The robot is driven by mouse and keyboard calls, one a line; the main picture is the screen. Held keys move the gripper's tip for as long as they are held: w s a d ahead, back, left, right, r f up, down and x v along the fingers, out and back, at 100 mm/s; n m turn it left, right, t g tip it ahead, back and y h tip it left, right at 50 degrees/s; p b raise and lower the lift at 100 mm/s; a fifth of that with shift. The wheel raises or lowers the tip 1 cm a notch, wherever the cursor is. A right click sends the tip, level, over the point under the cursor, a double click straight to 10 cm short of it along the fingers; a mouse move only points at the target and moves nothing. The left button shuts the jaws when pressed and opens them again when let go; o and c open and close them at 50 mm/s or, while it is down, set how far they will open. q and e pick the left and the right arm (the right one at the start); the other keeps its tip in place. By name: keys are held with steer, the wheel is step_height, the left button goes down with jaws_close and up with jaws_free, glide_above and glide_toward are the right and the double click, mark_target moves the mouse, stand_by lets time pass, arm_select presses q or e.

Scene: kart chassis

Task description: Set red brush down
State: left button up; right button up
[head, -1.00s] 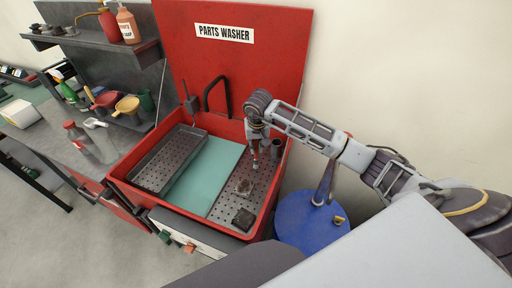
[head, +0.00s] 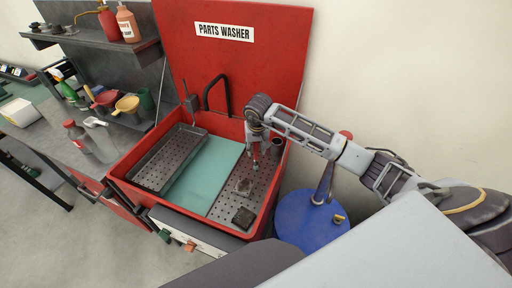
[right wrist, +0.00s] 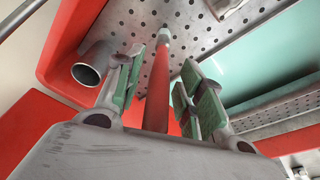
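The red brush (right wrist: 158,85) has a red handle with a grey metal end and stands between the fingers of my right gripper (right wrist: 160,90) in the right wrist view. A gap shows on both sides of the handle, so the fingers are spread and not closed on it. In the head view my right gripper (head: 257,140) is over the right part of the red parts washer (head: 120,173), and the brush (head: 256,156) shows small below it, near the perforated shelf (head: 226,207). Whether its lower end touches the shelf is unclear. My left gripper is out of view.
A dark open cylinder (head: 277,147) stands close to the right of my gripper; it also shows in the right wrist view (right wrist: 92,62). Two dirty parts (head: 244,187) (head: 243,217) lie on the shelf. A perforated tray (head: 170,157) is at the left.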

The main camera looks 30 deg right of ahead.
steer(key=shift+r, duration=0.2)
steer(key=shift+s+r, duration=0.1)
steer(key=shift+r, duration=0.65)
step_height(320, 180, up, 10)
steer(key=s+b, duration=0.1)
steer(key=s, duration=0.1)
steer(key=shift+a+b, duration=0.35)
steer(key=shift+b, duration=0.05)
